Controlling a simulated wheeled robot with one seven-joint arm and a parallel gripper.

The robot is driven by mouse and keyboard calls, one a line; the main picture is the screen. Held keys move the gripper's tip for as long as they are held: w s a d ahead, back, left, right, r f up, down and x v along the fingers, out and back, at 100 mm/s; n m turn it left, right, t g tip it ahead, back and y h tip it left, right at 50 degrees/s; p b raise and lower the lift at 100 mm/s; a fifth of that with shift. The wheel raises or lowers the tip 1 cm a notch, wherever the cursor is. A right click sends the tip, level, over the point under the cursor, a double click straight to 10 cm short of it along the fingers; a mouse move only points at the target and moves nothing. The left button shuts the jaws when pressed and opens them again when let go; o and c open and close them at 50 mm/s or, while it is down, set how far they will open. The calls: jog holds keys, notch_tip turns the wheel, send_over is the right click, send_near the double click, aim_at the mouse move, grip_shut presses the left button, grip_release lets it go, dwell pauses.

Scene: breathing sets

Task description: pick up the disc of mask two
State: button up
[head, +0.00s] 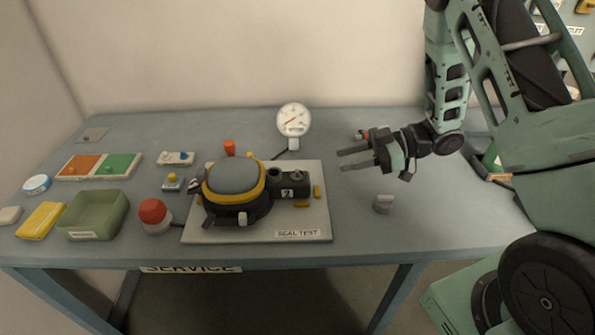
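The breathing mask (235,188) marked "2" lies on the light seal test board (265,235) in the middle of the table. It has a grey dome, a yellow band and a black body with a side port. I cannot tell for sure which small part is its disc. Small pieces sit on the orange pad (72,168) and the green pad (126,165) at the left, too small to make out. My gripper (342,160) is open and empty, in the air to the right of the board, its fingers pointing left.
A round gauge (293,120) stands behind the board. A red button (153,213), a green bin (92,214) and a yellow case (41,220) are at the left. The table's right front is mostly clear.

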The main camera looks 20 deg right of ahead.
aim_at(299, 171)
jog(key=p+x, duration=0.2)
jog(key=x, duration=0.8)
jog(key=shift+w+a+f, duration=0.1)
grip_shut()
